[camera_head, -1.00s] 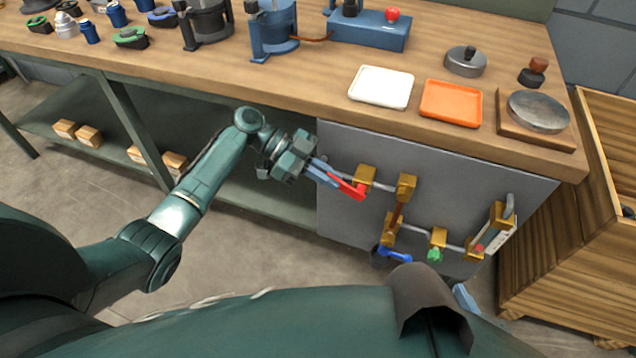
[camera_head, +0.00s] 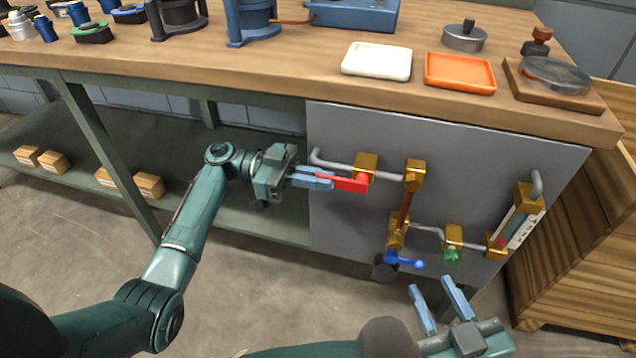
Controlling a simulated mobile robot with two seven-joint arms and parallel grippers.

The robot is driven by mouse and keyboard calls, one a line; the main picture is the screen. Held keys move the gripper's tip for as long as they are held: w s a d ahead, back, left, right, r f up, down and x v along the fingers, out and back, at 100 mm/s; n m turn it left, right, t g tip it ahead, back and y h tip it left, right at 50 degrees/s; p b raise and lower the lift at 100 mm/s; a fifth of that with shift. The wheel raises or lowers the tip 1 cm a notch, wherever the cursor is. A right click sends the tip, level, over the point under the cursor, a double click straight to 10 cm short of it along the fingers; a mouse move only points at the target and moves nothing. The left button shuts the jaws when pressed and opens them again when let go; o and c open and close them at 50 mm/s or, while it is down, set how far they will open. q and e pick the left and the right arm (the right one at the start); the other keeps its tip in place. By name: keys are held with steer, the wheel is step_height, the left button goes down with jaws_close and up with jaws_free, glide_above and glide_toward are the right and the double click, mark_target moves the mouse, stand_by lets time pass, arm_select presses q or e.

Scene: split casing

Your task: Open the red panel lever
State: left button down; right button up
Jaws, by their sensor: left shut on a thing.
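The red lever (camera_head: 347,184) sits on a brass valve (camera_head: 366,167) at the upper left of the grey panel (camera_head: 480,160). It points left, about level with the pipe. My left gripper (camera_head: 322,181) is shut on the lever's free left end, its blue-grey fingers covering that end. My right gripper (camera_head: 439,300) is in view at the bottom right, below the panel, with its fingers apart and nothing between them.
On the panel are a blue lever (camera_head: 405,261), a green knob (camera_head: 452,256), brass fittings and a sight gauge (camera_head: 518,225). The bench top (camera_head: 300,80) overhangs above, with a white tray (camera_head: 377,62) and an orange tray (camera_head: 459,72). A wooden crate (camera_head: 565,240) stands at the right.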

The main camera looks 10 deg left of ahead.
stand_by(0.3)
arm_select(q)
steer(key=c, duration=1.6)
jaws_free()
steer(key=shift+o, duration=0.2)
steer(key=w+a+b, duration=0.1)
steer(key=a, duration=1.2)
arm_select(e)
steer(key=shift+w+a+r+n+t+y, duration=0.15)
steer(key=shift+a+n+t+y, duration=0.15)
steer(key=shift+t+y, duration=0.15)
arm_select(q)
steer(key=shift+f, duration=0.1)
